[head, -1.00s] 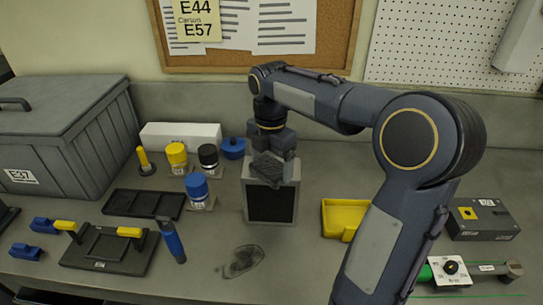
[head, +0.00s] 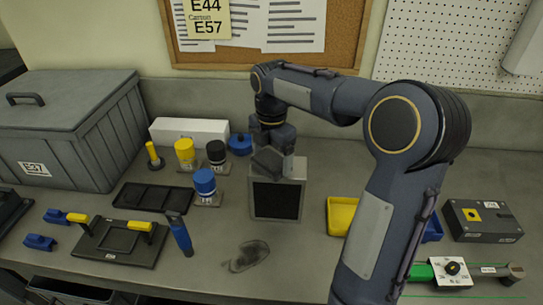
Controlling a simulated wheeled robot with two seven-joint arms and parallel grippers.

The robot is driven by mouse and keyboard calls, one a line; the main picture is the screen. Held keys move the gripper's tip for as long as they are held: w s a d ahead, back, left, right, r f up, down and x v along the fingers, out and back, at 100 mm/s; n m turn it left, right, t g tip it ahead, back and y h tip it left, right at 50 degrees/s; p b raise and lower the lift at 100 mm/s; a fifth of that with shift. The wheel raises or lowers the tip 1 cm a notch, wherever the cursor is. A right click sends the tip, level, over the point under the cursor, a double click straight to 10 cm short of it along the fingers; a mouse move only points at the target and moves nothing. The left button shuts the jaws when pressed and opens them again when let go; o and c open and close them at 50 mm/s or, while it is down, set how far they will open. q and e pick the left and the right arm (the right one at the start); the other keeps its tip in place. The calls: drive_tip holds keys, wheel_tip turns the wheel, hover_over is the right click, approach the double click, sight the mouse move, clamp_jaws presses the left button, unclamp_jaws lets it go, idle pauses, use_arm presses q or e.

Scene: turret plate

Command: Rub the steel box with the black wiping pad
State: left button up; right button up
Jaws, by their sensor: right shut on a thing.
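The steel box (head: 298,172) stands upright near the middle of the bench, light grey with a dark front panel. My right gripper (head: 272,145) points down over it, shut on the dark wiping pad (head: 267,161). The pad is at the box's top, toward its left and front edge. It looks to rest on the top face, but firm contact is hard to tell. The gripper and pad hide part of the box's top. My left gripper is not in view.
Left of the box stand a blue-topped container (head: 204,183), a black-topped one (head: 216,153) and a yellow-topped one (head: 185,151). A yellow bin (head: 341,216) is to the right. A large lidded crate (head: 60,130) fills the left.

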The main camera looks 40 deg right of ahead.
drive_tip(key=shift+w+d, duration=0.4)
drive_tip(key=shift+w, duration=0.05)
drive_tip(key=shift+w+d+r+p, duration=0.1)
drive_tip(key=shift+w+d+p, duration=0.45)
drive_tip(key=shift+p, duration=0.25)
drive_tip(key=shift+w+d+f, duration=0.2)
drive_tip(key=shift+w+d, duration=0.4)
drive_tip(key=shift+w, duration=0.2)
drive_tip(key=shift+w+d+r, duration=0.1)
drive_tip(key=shift+w+r, duration=0.05)
drive_tip(key=shift+r, duration=2.9)
drive_tip(key=shift+r, duration=1.5)
